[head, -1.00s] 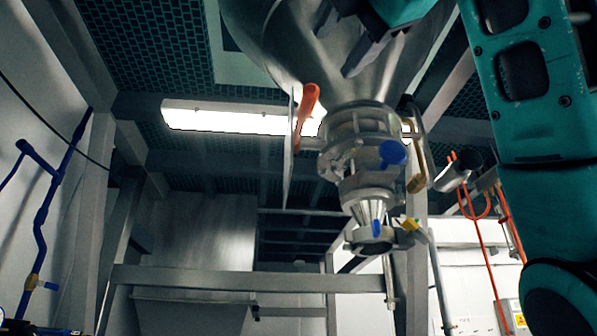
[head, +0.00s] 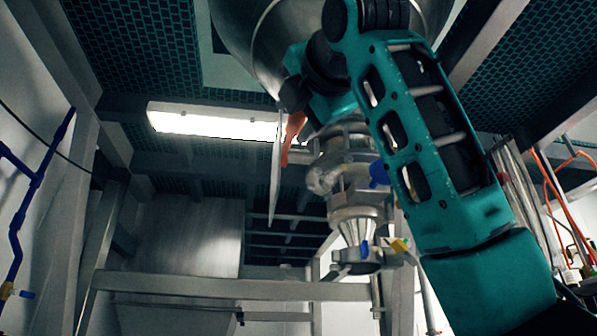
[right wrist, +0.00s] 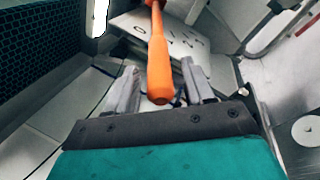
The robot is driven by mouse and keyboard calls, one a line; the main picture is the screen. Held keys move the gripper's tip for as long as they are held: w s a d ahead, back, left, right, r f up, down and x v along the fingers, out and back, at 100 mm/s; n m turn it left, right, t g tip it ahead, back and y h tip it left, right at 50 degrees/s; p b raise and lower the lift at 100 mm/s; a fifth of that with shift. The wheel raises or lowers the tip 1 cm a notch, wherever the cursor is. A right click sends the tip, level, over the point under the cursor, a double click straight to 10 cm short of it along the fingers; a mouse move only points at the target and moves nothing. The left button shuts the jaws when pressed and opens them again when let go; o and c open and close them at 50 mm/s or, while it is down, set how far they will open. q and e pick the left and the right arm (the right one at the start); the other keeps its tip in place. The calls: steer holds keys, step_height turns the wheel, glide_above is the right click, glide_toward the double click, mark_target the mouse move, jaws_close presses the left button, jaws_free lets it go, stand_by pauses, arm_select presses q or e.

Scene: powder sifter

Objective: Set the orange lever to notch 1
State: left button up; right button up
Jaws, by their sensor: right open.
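The orange lever (head: 292,132) sticks up at the left side of the sifter's metal valve body (head: 345,150), beside a thin plate (head: 275,170) seen nearly edge-on. My right gripper (head: 290,95) is at the lever's upper end and partly covers it in the head view. In the right wrist view the lever (right wrist: 158,60) runs between the two open fingers of my right gripper (right wrist: 160,88), its rounded end close to the palm. The notched plate (right wrist: 180,38) with number marks lies behind the lever. I cannot tell whether a finger touches the lever. My left gripper is not in view.
The big steel hopper (head: 262,40) is right above my right gripper. A blue knob (head: 378,173) and a yellow handle (head: 399,244) sit lower on the sifter. A grey frame beam (head: 230,288) crosses below. The space left of the plate looks open.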

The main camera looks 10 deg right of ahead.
jaws_close()
stand_by(0.5)
